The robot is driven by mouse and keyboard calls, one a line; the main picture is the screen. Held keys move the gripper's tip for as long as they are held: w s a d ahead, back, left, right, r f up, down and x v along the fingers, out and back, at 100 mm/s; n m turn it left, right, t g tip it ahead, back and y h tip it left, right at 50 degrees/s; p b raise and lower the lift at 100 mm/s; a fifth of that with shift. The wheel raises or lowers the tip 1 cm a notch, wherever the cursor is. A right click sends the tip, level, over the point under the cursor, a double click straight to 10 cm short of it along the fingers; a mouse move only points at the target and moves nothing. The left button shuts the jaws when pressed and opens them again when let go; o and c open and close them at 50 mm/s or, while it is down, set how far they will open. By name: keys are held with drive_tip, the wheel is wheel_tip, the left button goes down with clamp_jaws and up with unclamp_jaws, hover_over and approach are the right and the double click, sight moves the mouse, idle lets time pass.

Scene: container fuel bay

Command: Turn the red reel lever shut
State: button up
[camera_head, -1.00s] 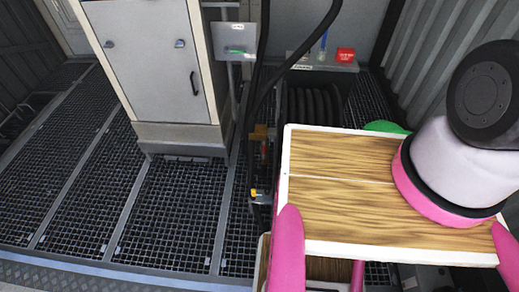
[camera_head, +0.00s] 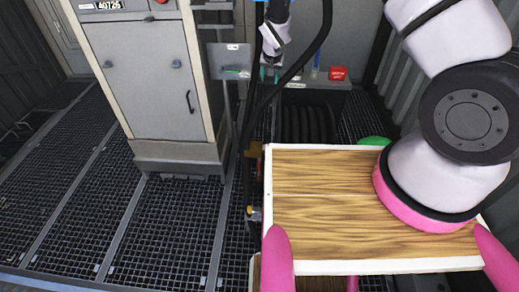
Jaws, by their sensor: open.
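My gripper (camera_head: 270,73) shows small at the top centre, pointing down with teal fingertips apart. It is open, and I see nothing between the fingers. A dark hose reel (camera_head: 305,123) stands behind the wooden-topped deck. I cannot make out the red reel lever clearly. An orange-brown fitting (camera_head: 257,163) sits low at the left edge of the deck, below my gripper in the picture, with a yellow-tipped fitting (camera_head: 254,213) further down. The deck edge and the black hose partly hide this area.
A grey cabinet (camera_head: 150,95) stands at the left, with a small grey shelf (camera_head: 230,62) beside it. A black hose (camera_head: 292,72) loops down near my gripper. A red box (camera_head: 338,73) sits at the back. The grated floor (camera_head: 95,215) at the left is clear.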

drive_tip(key=s+a+f+n, duration=0.1)
drive_tip(key=s+a+f, duration=0.1)
drive_tip(key=f, duration=0.8)
drive_tip(key=s+a+f+n, duration=0.1)
drive_tip(key=s+f, duration=0.2)
drive_tip(key=f, duration=0.6)
drive_tip(key=n, duration=0.1)
approach(260, 163)
drive_tip(key=x, duration=1)
drive_tip(key=shift+f, duration=0.35)
drive_tip(key=shift+w+a+f, duration=0.1)
drive_tip(key=shift+w+f, duration=0.1)
drive_tip(key=shift+f, duration=0.3)
clamp_jaws()
